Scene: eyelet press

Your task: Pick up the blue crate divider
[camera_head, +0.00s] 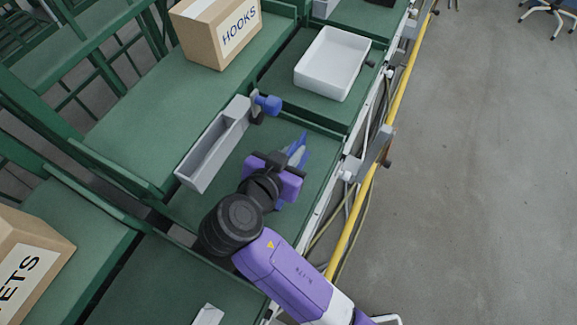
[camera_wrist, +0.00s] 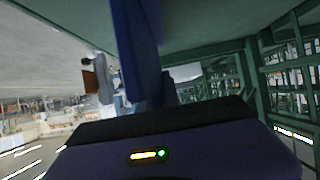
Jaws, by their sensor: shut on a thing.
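The blue crate divider (camera_head: 299,147) shows as a thin blue piece at the far end of my gripper (camera_head: 285,163), over the green bench. My gripper is shut on it, and the purple gripper body hides much of it from the head view. In the wrist view the divider (camera_wrist: 133,45) rises as a dark blue upright panel beyond the gripper body. Whether its lower edge touches the bench cannot be told.
A grey open trough (camera_head: 212,150) with a blue knob (camera_head: 268,104) lies left of my gripper. A white tray (camera_head: 331,65) stands behind on the green bench. A HOOKS carton (camera_head: 214,35) is at the back left. A yellow rail (camera_head: 375,165) runs along the right edge.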

